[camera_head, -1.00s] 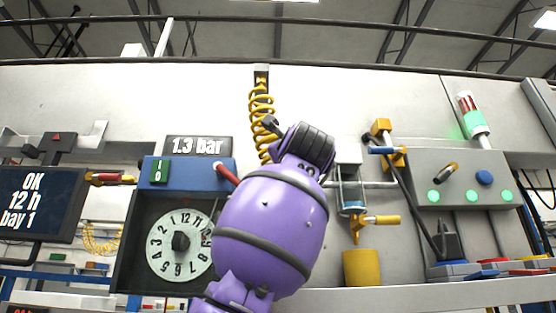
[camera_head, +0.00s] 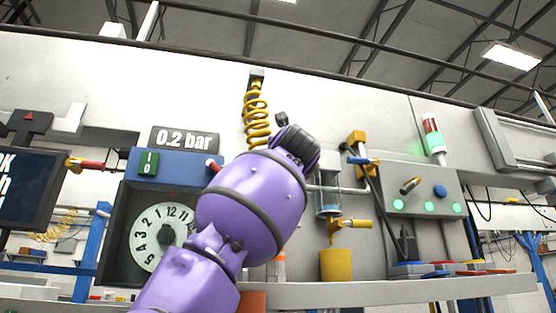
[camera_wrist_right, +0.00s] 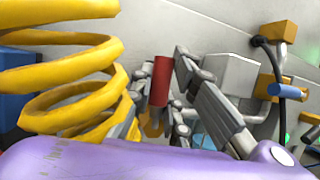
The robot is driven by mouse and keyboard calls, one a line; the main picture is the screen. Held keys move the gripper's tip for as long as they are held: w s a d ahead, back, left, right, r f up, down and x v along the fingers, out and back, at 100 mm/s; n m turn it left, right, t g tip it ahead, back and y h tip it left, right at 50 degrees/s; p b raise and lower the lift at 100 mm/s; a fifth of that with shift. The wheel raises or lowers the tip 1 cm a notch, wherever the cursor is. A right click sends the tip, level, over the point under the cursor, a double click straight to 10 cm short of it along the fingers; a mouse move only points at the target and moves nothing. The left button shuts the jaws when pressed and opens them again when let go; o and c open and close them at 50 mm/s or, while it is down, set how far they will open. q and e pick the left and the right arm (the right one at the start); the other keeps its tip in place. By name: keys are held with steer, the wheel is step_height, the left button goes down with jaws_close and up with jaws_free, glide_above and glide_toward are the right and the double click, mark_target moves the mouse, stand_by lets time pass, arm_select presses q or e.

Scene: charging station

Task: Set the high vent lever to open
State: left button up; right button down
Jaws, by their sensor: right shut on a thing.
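In the right wrist view my right gripper (camera_wrist_right: 160,92) has its grey fingers on both sides of a red handle (camera_wrist_right: 161,75) with a brass-coloured end below it. It is shut on this handle. In the head view my purple right arm hides the fingers and most of the handle. The display (camera_head: 184,139) above the box reads 0.2 bar. No label shows which lever is the vent lever. My left gripper is not in view.
A yellow coiled hose (camera_head: 257,112) hangs close beside my right wrist. It fills the left of the wrist view. To the right are a yellow block (camera_head: 356,142) with a blue handle, a yellow tap (camera_head: 336,228) and a grey button panel (camera_head: 426,191). Blank wall lies above.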

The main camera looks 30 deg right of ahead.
steer(key=shift+d, duration=0.15)
stand_by(0.3)
steer(key=c, duration=1.7)
jaws_free()
steer(key=shift+o, duration=0.2)
steer(key=shift+s, duration=0.15)
steer(key=v, duration=1.2)
